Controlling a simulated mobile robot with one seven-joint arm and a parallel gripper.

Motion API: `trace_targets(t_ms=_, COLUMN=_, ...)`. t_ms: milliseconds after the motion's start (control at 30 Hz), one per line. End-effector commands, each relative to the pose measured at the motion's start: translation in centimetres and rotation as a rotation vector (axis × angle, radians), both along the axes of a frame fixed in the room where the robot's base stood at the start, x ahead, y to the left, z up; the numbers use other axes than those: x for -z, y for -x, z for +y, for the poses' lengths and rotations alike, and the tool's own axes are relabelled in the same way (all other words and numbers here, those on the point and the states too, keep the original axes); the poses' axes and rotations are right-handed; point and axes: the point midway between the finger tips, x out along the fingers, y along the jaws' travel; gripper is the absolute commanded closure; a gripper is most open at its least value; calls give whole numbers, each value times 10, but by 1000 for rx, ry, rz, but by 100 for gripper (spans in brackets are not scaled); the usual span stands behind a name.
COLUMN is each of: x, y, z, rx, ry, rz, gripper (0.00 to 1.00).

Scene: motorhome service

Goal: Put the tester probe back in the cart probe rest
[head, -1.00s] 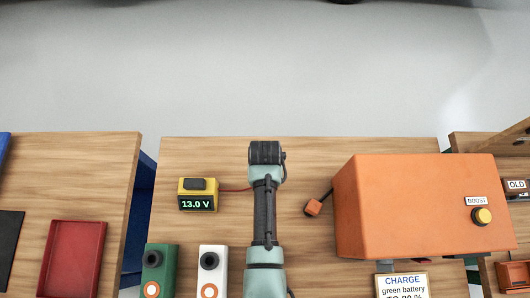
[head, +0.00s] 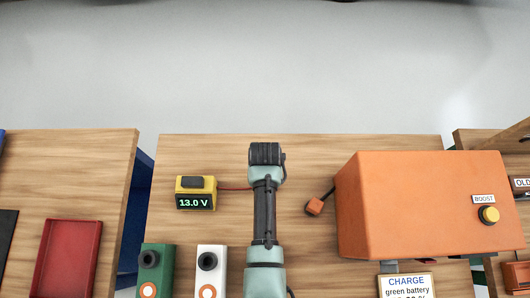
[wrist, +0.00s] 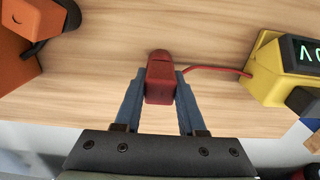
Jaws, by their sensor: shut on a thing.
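In the wrist view my gripper (wrist: 160,88) is shut on the red tester probe (wrist: 160,68), with one blue finger on each side of it. A red cable runs from the probe to the yellow tester (wrist: 275,72). In the head view the tester (head: 196,192) reads 13.0 V and stands on the wooden top, left of my arm. My arm's wrist hides the gripper and probe there; only part of the red cable (head: 234,188) shows. The probe is over the wooden top; any gap beneath it is unclear. I cannot make out a probe rest in either view.
A big orange charger (head: 420,205) with an orange clamp (head: 314,207) stands right of my arm. A green battery (head: 156,268) and a white one (head: 211,268) are in front. A red tray (head: 68,258) lies on the left bench. Bare wood surrounds the tester.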

Motion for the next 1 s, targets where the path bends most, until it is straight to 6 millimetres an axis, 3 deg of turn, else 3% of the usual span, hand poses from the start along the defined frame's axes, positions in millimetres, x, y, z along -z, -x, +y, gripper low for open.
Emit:
trace_targets(t_ms=33, x=2, y=0, z=0, rx=0, ry=0, rz=0, gripper=59)
trace_targets(t_ms=233, x=1, y=0, z=0, rx=0, ry=0, rz=-1, gripper=26)
trace_targets(t_ms=667, x=-8, y=0, z=0, rx=0, ry=0, rz=-2, gripper=26)
trace_targets(t_ms=1000, x=-69, y=-2, z=0, rx=0, ry=0, rz=-6, gripper=26)
